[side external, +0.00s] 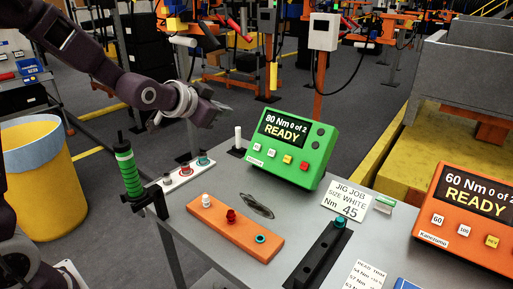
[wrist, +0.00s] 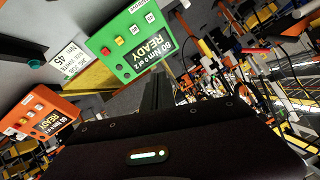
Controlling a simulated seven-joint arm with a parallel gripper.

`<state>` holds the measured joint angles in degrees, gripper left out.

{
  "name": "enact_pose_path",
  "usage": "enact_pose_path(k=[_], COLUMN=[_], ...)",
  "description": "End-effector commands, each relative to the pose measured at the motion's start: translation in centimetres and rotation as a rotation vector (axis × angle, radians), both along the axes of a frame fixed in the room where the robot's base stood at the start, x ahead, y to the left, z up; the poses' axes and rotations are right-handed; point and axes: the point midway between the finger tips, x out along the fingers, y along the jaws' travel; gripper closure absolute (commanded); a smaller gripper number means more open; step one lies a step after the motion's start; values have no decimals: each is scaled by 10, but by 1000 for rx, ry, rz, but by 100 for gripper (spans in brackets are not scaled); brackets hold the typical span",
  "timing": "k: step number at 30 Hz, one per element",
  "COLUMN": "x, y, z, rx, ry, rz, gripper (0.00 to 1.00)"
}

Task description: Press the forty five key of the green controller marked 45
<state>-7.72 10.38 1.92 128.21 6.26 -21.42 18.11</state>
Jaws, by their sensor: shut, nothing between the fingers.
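The green controller (side external: 293,146) stands at the back of the grey table, its screen reading "80 Nm 0 of 2 READY". Below the screen are two white keys (side external: 265,150), a yellow key (side external: 287,158) and a red key (side external: 304,166); their small labels are too small to read surely. The controller also shows upside down in the wrist view (wrist: 136,43). My gripper (side external: 222,107) is shut and empty, in the air left of the controller, apart from it. In the wrist view its dark fingers (wrist: 158,90) stand below the controller.
A card (side external: 345,201) reads "JIG JOB SIZE WHITE Nm 45". An orange controller (side external: 470,215) reading "60 Nm" stands at right.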

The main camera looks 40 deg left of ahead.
Motion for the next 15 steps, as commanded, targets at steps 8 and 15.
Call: enact_pose_path(k=[8, 15], x=[98, 99], y=[42, 57], z=[-81, -136], rx=[217, 341], ry=[-311, -527], rz=[-80, -104], gripper=[100, 100])
